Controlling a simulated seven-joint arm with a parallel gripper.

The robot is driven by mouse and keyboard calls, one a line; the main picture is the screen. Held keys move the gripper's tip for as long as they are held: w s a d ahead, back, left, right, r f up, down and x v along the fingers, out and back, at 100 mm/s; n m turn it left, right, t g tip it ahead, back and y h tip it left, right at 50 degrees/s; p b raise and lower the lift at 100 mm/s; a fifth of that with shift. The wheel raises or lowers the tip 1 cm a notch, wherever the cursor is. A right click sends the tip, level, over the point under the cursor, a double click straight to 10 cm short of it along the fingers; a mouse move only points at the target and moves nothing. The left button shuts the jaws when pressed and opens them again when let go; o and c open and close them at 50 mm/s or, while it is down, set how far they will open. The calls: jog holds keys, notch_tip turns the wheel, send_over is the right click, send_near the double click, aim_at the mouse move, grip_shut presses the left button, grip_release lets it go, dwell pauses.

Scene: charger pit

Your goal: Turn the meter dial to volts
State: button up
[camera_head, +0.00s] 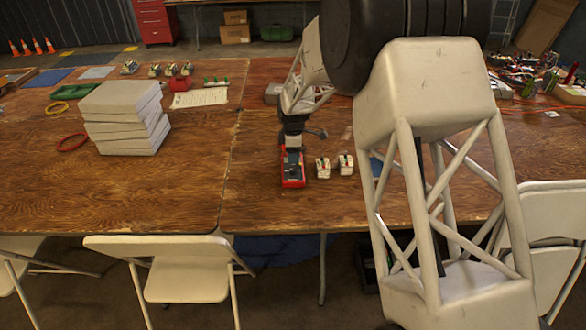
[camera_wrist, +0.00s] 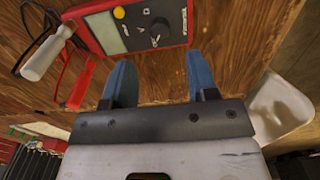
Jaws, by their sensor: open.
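The red multimeter (camera_head: 293,168) lies on the wooden table, beneath the end of my arm in the head view. In the wrist view the meter (camera_wrist: 188,25) is at the top of the picture, with its grey screen, a yellow button and a black round dial (camera_wrist: 160,30) showing. I cannot read the dial's setting. My gripper (camera_wrist: 163,80) is open, with two blue fingers apart and nothing between them. The fingertips appear just short of the meter's edge in the wrist view; I cannot tell their height above it. In the head view the gripper (camera_head: 292,140) partly hides the meter.
Red and black probe leads (camera_wrist: 72,75) lie beside the meter. A stack of grey slabs (camera_head: 122,118) is on the left table. Cluttered wires and parts (camera_head: 525,85) lie at the far right. Table in front of the meter is clear.

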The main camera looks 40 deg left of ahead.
aim_at(293, 170)
jog(key=shift+f, duration=3.5)
jog(key=c, duration=0.9)
jog(key=shift+m, duration=0.5)
jog(key=m, duration=1)
jog(key=shift+m, duration=0.4)
